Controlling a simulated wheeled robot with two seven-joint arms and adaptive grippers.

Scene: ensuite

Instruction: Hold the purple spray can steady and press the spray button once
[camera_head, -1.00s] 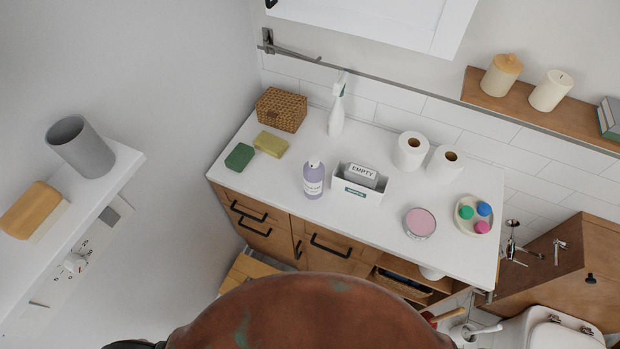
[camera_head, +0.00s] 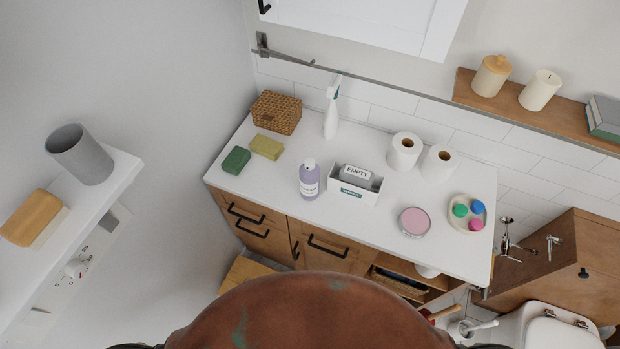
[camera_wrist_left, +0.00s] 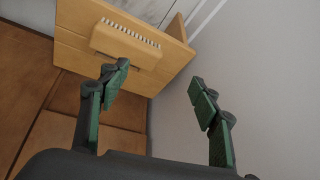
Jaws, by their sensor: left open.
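The purple spray can (camera_head: 309,181) stands upright on the white counter (camera_head: 375,221), near its front edge. It has a white label and a pale cap. In the left wrist view my left gripper (camera_wrist_left: 162,83) is open with nothing between its fingers.
A white spray bottle (camera_head: 332,112) and toilet rolls (camera_head: 404,152) stand behind.

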